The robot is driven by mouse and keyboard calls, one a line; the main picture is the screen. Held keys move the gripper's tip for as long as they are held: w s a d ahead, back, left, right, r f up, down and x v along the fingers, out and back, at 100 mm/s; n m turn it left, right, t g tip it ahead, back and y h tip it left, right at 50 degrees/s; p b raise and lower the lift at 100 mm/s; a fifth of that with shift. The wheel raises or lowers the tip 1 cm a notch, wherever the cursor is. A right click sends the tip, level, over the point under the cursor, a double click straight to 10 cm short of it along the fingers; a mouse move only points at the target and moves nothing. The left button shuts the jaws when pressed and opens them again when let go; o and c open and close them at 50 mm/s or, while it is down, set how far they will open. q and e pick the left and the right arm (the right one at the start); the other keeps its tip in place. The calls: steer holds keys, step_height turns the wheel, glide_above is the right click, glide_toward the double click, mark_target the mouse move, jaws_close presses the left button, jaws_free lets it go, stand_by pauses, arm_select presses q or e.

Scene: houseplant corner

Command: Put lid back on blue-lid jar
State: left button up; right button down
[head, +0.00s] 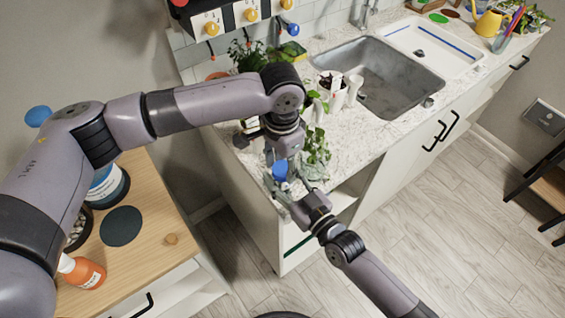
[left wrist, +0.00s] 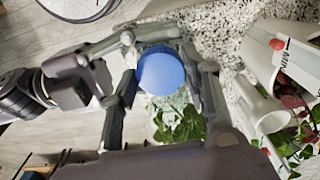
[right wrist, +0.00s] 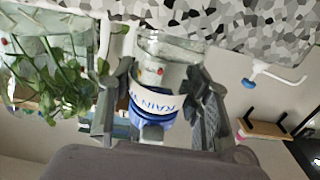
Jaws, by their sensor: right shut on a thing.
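The blue lid (head: 280,170) is at the counter's near corner, between my two grippers. In the left wrist view the lid (left wrist: 161,73) is seen from above, face up. The clear glass jar (right wrist: 170,48) with a white label shows upside down in the right wrist view, with the blue lid (right wrist: 152,117) at its mouth end; whether it is fully seated is unclear. My right gripper (right wrist: 165,92) is shut on the jar around its label. My left gripper (left wrist: 165,85) points down over the lid, its fingers spread on both sides with small gaps.
A leafy plant (head: 316,150) stands close beside the jar. White cups (head: 350,88) and the sink (head: 385,75) are farther back on the counter (head: 345,135). A wooden cabinet (head: 150,235) at left holds an orange spray bottle (head: 85,272) and a dark round mat (head: 121,226).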

arm_select(q)
steer(key=o, duration=0.4)
arm_select(e)
steer(key=shift+f, duration=0.1)
arm_select(q)
steer(key=shift+r, duration=0.15)
step_height(320, 180, up, 12)
steer(key=shift+f, duration=0.15)
arm_select(e)
steer(key=c, duration=0.8)
jaws_free()
steer(key=shift+o, duration=0.2)
steer(key=shift+s, duration=0.1)
steer(key=v, duration=1.2)
